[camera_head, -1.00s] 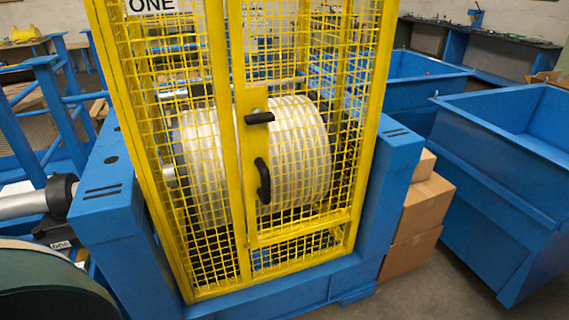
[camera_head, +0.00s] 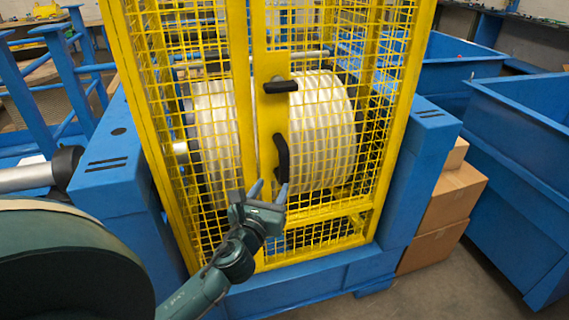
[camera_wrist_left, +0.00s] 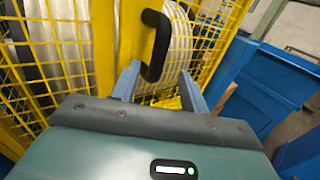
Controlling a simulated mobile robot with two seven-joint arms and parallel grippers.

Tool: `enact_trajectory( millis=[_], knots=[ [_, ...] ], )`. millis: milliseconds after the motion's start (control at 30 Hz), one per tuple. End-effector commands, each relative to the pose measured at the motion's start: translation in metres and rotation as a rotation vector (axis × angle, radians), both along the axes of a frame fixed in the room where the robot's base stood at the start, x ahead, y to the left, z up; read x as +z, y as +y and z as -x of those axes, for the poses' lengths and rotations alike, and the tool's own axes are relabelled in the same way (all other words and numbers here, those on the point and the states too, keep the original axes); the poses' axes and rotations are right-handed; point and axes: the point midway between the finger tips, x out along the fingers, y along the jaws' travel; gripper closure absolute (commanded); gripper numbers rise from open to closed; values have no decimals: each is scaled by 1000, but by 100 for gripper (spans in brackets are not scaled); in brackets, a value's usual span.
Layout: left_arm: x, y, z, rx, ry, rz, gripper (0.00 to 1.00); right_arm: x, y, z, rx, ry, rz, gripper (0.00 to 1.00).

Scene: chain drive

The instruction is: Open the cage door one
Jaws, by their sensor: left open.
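The yellow mesh cage door (camera_head: 317,213) stands closed in front of a large pale ribbed drum (camera_head: 325,130). The door has a black curved pull handle (camera_head: 282,157) on its yellow strip and a black lever latch (camera_head: 281,86) above it, which lies level. My left gripper (camera_head: 268,192) is open just below the pull handle. In the left wrist view, the pull handle (camera_wrist_left: 157,45) rises between and beyond the two fingers, nearer the left one; contact cannot be told. My right gripper is not in view.
A blue base frame (camera_head: 300,290) surrounds the cage foot. Cardboard boxes (camera_head: 440,205) stand at its right, with blue bins (camera_head: 520,150) beyond. A blue post (camera_head: 105,170) and grey shaft (camera_head: 30,177) are at the left. Grey floor shows at the lower right.

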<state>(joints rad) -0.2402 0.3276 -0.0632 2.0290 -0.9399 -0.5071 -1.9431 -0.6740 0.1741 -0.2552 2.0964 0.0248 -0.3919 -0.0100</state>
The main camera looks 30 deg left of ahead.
Motion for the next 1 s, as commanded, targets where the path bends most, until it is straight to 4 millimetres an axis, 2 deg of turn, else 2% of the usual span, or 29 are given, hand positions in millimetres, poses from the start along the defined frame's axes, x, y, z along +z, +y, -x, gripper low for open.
enact_trajectory(
  millis=[100, 300, 500, 700, 933, 1000],
  knots=[
    [3, 7, -26, 0, -3, 0, 55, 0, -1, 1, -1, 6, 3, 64],
    [1, 18, -66, 0, -2, 2, 55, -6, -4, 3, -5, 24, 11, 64],
    [0, 26, -92, 0, 0, 4, 55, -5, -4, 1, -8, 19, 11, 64],
    [0, 28, -102, -2, 1, 3, 55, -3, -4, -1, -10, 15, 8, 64],
    [0, 28, -102, -2, 1, 4, 55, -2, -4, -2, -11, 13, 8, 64],
    [0, 28, -102, -2, 1, 4, 60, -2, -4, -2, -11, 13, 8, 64]
  ],
)
